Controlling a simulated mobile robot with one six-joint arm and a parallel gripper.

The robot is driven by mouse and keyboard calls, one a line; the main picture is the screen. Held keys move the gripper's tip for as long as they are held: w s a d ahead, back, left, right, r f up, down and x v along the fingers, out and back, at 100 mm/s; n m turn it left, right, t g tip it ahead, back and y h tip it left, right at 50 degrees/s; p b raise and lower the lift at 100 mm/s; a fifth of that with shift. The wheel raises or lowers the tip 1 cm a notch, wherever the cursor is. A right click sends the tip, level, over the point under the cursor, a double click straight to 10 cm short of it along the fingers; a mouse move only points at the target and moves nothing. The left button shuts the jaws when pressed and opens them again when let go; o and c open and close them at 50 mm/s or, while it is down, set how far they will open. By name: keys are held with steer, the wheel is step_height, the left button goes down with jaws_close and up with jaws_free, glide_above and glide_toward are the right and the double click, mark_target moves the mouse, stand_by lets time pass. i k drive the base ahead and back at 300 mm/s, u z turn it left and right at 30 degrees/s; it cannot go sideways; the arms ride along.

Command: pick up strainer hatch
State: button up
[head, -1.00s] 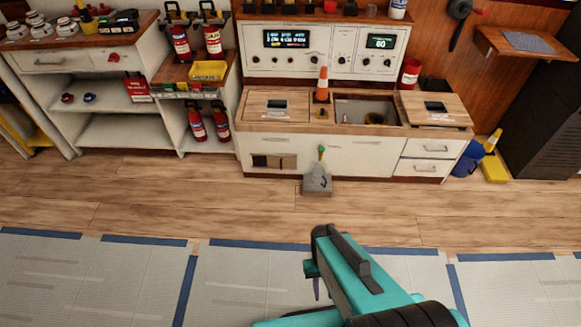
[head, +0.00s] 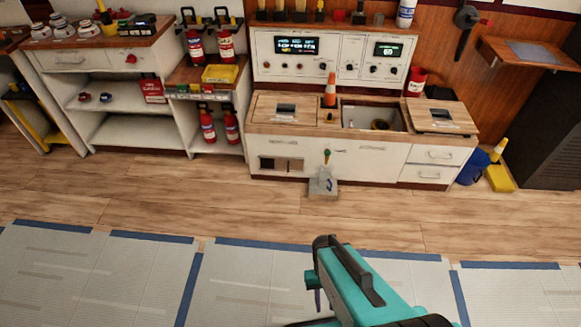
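Two wooden hatch panels with dark recessed handles show on the white counter: a left one (head: 286,108) and a right one (head: 440,117). Between them is an open rectangular well (head: 372,116) with a dark round fitting inside. No label is legible enough to tell which panel is the strainer hatch. My teal and black arm reaches in from the bottom edge, over the floor and well short of the counter. My gripper's fingers cannot be made out clearly, and nothing held shows.
An orange-white cone (head: 330,90) stands between the left panel and the well. A grey pedal-like block (head: 323,184) sits on the floor against the counter front. A blue bucket (head: 473,167) and yellow object (head: 500,178) are at its right.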

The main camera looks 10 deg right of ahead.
mark_target(427, 115)
steer(key=u, duration=0.1)
steer(key=i, duration=0.95)
steer(key=z, duration=4.4)
steer(key=i, duration=0.1)
steer(key=u, duration=2.8)
